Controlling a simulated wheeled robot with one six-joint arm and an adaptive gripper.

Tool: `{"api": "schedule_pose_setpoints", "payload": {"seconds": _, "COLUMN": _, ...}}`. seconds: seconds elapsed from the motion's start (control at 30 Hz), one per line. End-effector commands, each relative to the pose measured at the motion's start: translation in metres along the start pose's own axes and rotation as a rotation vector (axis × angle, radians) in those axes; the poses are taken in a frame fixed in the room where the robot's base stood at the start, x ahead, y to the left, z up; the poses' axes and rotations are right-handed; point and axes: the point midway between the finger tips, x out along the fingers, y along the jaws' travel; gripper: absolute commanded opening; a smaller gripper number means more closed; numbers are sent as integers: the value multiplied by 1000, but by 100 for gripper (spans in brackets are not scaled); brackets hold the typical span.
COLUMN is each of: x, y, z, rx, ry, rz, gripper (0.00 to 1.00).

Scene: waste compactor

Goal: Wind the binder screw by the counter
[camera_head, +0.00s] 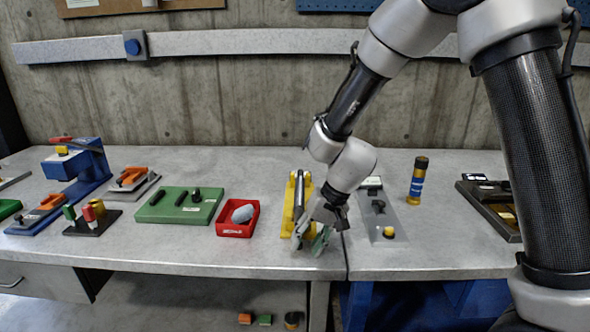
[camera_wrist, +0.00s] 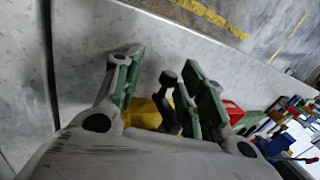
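A yellow stand with a dark rod along it (camera_head: 289,210), apparently the binder, sits at the middle of the bench; its yellow part also shows in the wrist view (camera_wrist: 142,113). My gripper (camera_head: 315,241) is over its near end, by the bench's front edge. In the wrist view its green-padded fingers (camera_wrist: 165,95) are apart. A dark crank-like piece (camera_wrist: 169,82) stands between them, nearer the right finger; I cannot tell whether it touches. A grey panel with a small display, a dark knob and a yellow button (camera_head: 384,215), perhaps the counter, lies just right of my gripper.
A red tray (camera_head: 236,230) with a grey lump and a green board (camera_head: 180,205) lie to the left. A dark tray (camera_head: 490,205) is at the right. Bare bench lies in front of the panel.

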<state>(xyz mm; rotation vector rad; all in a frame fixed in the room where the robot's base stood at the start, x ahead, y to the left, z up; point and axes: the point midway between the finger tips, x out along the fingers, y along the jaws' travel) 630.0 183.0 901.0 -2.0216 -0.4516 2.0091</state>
Motion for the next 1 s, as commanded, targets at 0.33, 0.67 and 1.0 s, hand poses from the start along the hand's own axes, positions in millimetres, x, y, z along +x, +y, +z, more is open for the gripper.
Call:
{"api": "schedule_pose_setpoints", "payload": {"seconds": 0.33, "x": -7, "y": -1, "z": 0, "rx": -5, "ry": -15, "rz": 229, "gripper": 40}}
{"api": "schedule_pose_setpoints", "payload": {"seconds": 0.67, "x": -67, "y": -17, "z": -3, "rx": 3, "ry": -8, "rz": 278, "gripper": 40}}
{"api": "schedule_pose_setpoints", "payload": {"seconds": 1.0, "x": -76, "y": -57, "z": -45, "rx": -116, "ry": 181, "rz": 121, "gripper": 40}}
